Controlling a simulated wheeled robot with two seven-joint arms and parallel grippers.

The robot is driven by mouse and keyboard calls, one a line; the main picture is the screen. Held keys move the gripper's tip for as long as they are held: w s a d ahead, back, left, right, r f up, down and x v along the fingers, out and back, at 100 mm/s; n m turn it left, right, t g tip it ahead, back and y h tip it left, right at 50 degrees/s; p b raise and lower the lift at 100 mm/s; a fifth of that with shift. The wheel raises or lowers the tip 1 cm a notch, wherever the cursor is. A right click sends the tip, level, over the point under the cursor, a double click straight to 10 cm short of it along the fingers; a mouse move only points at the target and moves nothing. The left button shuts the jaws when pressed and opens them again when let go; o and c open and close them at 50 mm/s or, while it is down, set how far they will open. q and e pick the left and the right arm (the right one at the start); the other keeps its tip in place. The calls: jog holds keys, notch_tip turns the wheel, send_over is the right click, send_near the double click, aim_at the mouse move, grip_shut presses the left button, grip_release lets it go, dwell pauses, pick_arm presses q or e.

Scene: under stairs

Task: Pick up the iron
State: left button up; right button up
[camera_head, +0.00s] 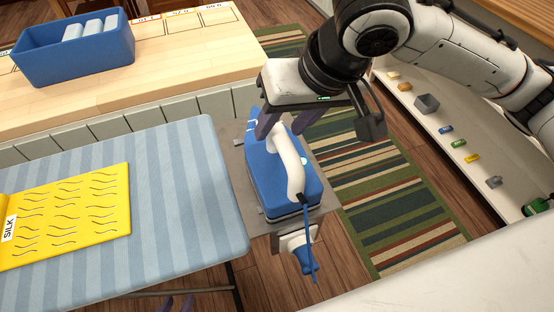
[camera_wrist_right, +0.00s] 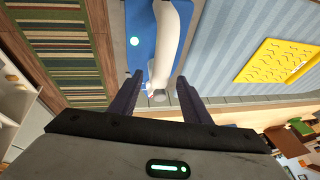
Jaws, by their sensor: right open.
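The iron (camera_head: 262,182) has a blue body and a white handle (camera_head: 291,168). It rests on a grey metal plate (camera_head: 234,150) at the right end of the ironing board. My right gripper (camera_head: 284,132) is open at the far end of the handle, its fingers partly covering it. In the right wrist view, the iron (camera_wrist_right: 141,25) shows beyond the spread fingers (camera_wrist_right: 158,103), with the white handle end in line with the gap. I cannot tell whether they touch. Two dark fingertips of my left gripper (camera_head: 177,303) show apart at the bottom edge, below the board.
The striped ironing board (camera_head: 190,180) carries a yellow cloth marked SILK (camera_head: 75,215). A blue bin (camera_head: 75,55) stands on the wooden counter (camera_head: 190,60). A blue and white item (camera_head: 303,255) hangs below the plate. A striped rug (camera_head: 385,200) lies on the right.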

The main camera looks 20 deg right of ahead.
grip_shut()
dwell(1.4)
jog(key=shift+w+r, duration=0.15)
jog(key=shift+r, duration=0.05)
